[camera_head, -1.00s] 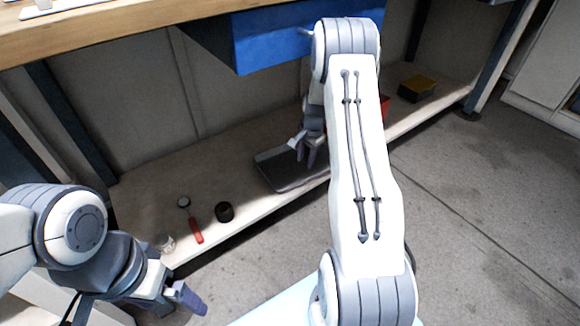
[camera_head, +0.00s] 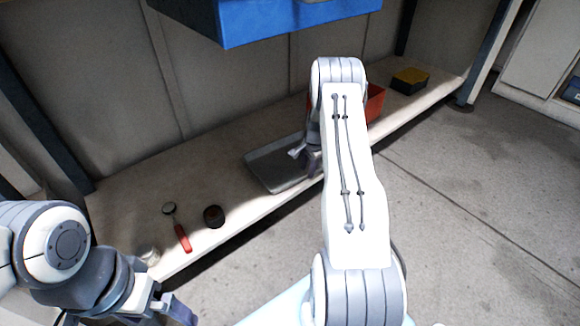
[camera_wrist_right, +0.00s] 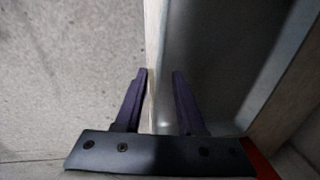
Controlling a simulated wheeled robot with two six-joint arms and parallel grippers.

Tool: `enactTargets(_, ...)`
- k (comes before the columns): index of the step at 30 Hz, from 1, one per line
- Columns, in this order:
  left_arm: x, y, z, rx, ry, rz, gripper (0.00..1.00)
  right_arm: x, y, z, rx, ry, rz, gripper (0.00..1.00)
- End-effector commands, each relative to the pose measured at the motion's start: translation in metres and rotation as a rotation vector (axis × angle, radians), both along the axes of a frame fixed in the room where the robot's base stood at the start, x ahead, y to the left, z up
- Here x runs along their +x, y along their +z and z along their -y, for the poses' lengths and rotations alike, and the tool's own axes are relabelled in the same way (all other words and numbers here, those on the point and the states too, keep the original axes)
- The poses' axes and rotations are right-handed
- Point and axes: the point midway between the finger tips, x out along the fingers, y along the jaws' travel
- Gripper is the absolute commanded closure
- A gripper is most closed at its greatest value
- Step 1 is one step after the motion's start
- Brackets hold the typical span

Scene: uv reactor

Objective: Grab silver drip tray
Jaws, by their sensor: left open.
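The silver drip tray (camera_head: 268,172) is a shallow grey tray lying on the low shelf in the head view. Its right part is hidden behind my right arm. My right gripper (camera_head: 314,160) is at the tray's right side, partly hidden by the arm. In the right wrist view, the right gripper (camera_wrist_right: 160,72) is open, with its two dark fingers apart near the tray's edge. The grey tray (camera_wrist_right: 215,55) fills the area right of the fingers. I cannot tell whether the fingers touch it. My left gripper (camera_head: 172,305) is open and empty at the lower left, away from the tray.
On the shelf (camera_head: 125,205) are a red-handled round tool (camera_head: 181,233), a dark ring-shaped piece (camera_head: 213,216) and a small clear jar (camera_head: 149,256). A red bin (camera_head: 375,103) and a black-yellow box (camera_head: 409,80) stand further right. A blue drawer (camera_head: 270,22) hangs above.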

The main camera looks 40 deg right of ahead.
Motion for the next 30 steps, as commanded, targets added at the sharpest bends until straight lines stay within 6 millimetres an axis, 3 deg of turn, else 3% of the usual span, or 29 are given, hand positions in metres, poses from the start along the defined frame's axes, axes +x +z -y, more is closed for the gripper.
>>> enactTargets(1,0.0,-0.014,0.0,0.0,0.0,0.0,0.0,0.002,-0.014,0.001,0.0,0.0,0.0,0.61)
enactTargets(6,0.0,-0.031,0.0,0.0,0.0,0.0,0.0,0.006,-0.035,0.002,0.0,0.001,0.0,0.61)
enactTargets(14,0.0,-0.03,0.0,0.0,0.0,0.0,0.0,0.007,-0.034,0.003,-0.001,0.001,0.0,0.61)
enactTargets(18,0.0,-0.029,0.0,0.0,0.0,0.0,0.0,0.006,-0.034,0.002,-0.001,0.001,0.0,1.0)
enactTargets(30,0.0,-0.03,0.0,0.0,0.0,0.0,0.0,0.006,-0.034,0.002,0.0,0.001,0.0,1.0)
